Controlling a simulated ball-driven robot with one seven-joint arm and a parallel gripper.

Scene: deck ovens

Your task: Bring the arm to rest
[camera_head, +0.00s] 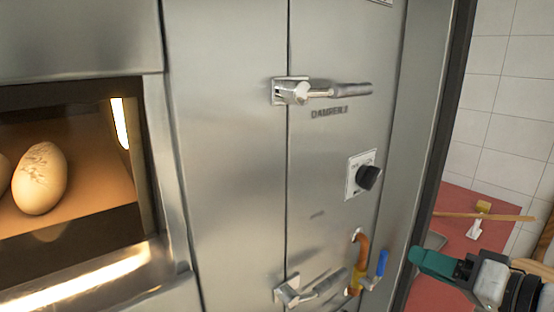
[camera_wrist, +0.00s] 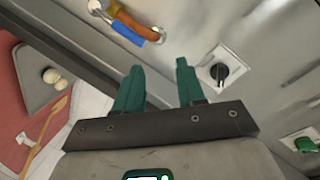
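My gripper (camera_head: 425,262) is at the lower right of the head view, in front of the oven's right side, its teal fingers pointing left. In the wrist view my gripper (camera_wrist: 158,66) shows two teal fingers standing apart with nothing between them. It is open and empty. A black knob (camera_head: 368,177) on a white plate is on the steel panel up and left of the gripper. The black knob also shows in the wrist view (camera_wrist: 218,72), just right of the fingers.
A copper pipe (camera_head: 361,252) with a blue lever (camera_head: 381,263) sticks out near the gripper. Metal latches (camera_head: 292,91) jut from the panel. A lit oven opening at left holds a round cracked loaf (camera_head: 40,178). A red surface (camera_head: 462,200) with a wooden stick (camera_head: 490,216) lies at right.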

